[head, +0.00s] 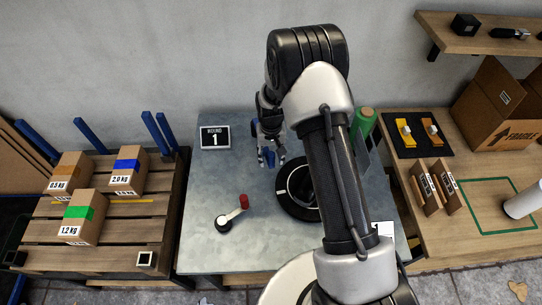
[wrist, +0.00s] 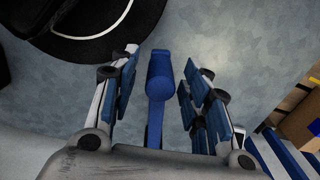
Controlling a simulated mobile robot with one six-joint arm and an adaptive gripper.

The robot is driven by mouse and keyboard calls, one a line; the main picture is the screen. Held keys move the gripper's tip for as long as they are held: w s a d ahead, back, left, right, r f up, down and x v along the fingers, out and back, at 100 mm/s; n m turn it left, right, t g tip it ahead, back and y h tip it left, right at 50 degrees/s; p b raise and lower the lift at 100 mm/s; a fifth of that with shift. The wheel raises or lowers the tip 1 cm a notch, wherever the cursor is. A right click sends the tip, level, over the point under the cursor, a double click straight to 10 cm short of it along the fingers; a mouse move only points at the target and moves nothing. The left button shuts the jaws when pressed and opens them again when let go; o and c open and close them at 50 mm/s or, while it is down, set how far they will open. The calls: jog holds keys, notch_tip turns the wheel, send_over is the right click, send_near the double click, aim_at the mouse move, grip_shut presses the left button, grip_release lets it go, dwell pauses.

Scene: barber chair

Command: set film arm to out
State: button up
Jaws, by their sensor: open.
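My gripper (wrist: 155,100) is open, with its blue-padded fingers on either side of a blue upright handle (wrist: 158,75) with a rounded end. A gap shows between the handle and each finger. This may be the film arm; I cannot tell for sure. In the head view my gripper (head: 270,157) is over the grey table, left of the black turntable (head: 289,207). My arm hides part of the turntable and what lies behind. A green roll (head: 364,121) stands right of my arm. A white lever with a red knob (head: 244,201) sits at the table's front left.
A "ROUND 1" sign (head: 215,137) stands at the back left of the grey table (head: 205,180). A pallet (head: 110,235) with several boxes stands left. A wooden bench (head: 425,235) with a box and racks is at the right. The table's left middle is clear.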

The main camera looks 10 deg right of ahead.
jog(key=shift+c, duration=0.2)
grip_shut()
dwell(0.3)
